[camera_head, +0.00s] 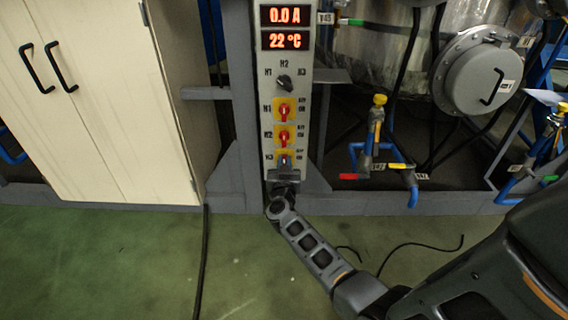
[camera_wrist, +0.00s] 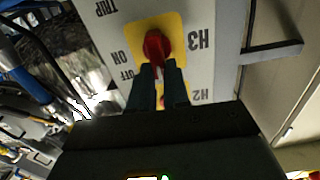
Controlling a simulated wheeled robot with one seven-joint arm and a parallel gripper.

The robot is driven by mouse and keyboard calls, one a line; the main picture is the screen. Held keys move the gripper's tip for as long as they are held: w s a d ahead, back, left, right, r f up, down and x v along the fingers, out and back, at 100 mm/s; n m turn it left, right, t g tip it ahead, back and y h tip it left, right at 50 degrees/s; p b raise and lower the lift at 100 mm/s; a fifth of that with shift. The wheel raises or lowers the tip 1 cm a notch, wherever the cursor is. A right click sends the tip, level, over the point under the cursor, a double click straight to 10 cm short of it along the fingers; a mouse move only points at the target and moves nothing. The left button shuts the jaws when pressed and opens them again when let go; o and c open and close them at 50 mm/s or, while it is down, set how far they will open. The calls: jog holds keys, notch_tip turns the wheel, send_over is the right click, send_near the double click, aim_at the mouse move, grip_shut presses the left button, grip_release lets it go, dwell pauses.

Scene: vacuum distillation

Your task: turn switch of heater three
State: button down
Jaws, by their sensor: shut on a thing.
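The switch of heater three is a red knob (camera_wrist: 154,46) on a yellow plate (camera_wrist: 174,24) marked H3, with TRIP, ON and OFF labels beside it in the wrist view. My gripper (camera_wrist: 161,68) is shut on this red knob, one finger on each side. In the head view my gripper (camera_head: 285,166) reaches up to the lowest yellow plate of the grey control panel (camera_head: 315,110) and hides most of the H3 knob. The exact label the knob points to is hard to tell.
Above H3 are the red H2 switch (camera_head: 283,135), the red H1 switch (camera_head: 284,111) and a black selector knob (camera_head: 284,82). Displays read 0.0 A and 22 °C. A cream cabinet (camera_head: 95,90) stands left; valves and a steel vessel (camera_head: 400,55) stand right. Green floor lies in front.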

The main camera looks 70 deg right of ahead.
jog(key=m, duration=0.5)
jog(key=s+f+m+b, duration=0.1)
jog(key=m, duration=0.5)
jog(key=f+m, duration=0.1)
jog(key=m, duration=0.5)
jog(key=shift+s+d, duration=0.3)
jog(key=shift+s, duration=0.05)
jog(key=shift+m+b, duration=0.3)
jog(key=c, duration=1.1)
grip_release()
jog(key=p+v, duration=0.2)
jog(key=v, duration=0.5)
jog(key=shift+a+p, duration=0.3)
jog(key=shift+a, duration=0.1)
jog(key=shift+s+a, duration=0.1)
jog(key=shift+s, duration=0.05)
